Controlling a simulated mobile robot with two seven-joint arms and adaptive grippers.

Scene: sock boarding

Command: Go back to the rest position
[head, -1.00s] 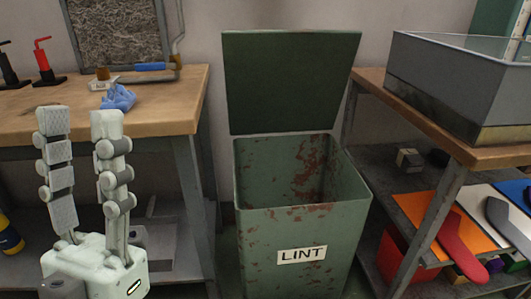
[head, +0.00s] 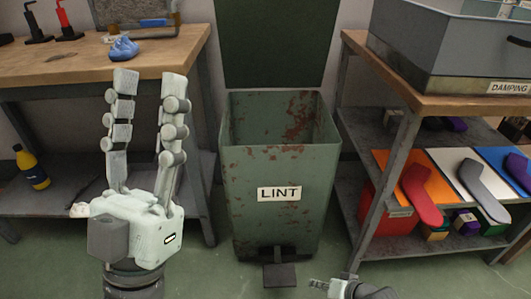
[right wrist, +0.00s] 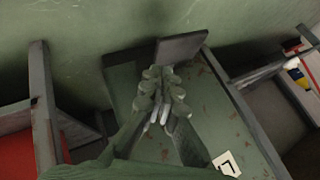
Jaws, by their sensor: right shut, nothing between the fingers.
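My left gripper (head: 150,80) is raised on the left of the head view, pointing up. Its two fingers stand apart with nothing between them. My right gripper (head: 318,285) shows only in part at the bottom edge of the head view, low and to the right of the bin's pedal (head: 280,275). In the right wrist view my right gripper (right wrist: 158,118) is shut and empty, with its tips near the dark pedal (right wrist: 185,48). I cannot tell whether they touch. The green LINT bin (head: 250,215) stands with its lid (head: 276,40) upright and open.
A wooden workbench (head: 190,45) on the left holds a crumpled blue thing (head: 123,48). A shelf unit (head: 380,60) on the right bears a grey tub (head: 440,50) and coloured boards below. A yellow bottle (head: 30,165) is at left. Green floor is clear around the pedal.

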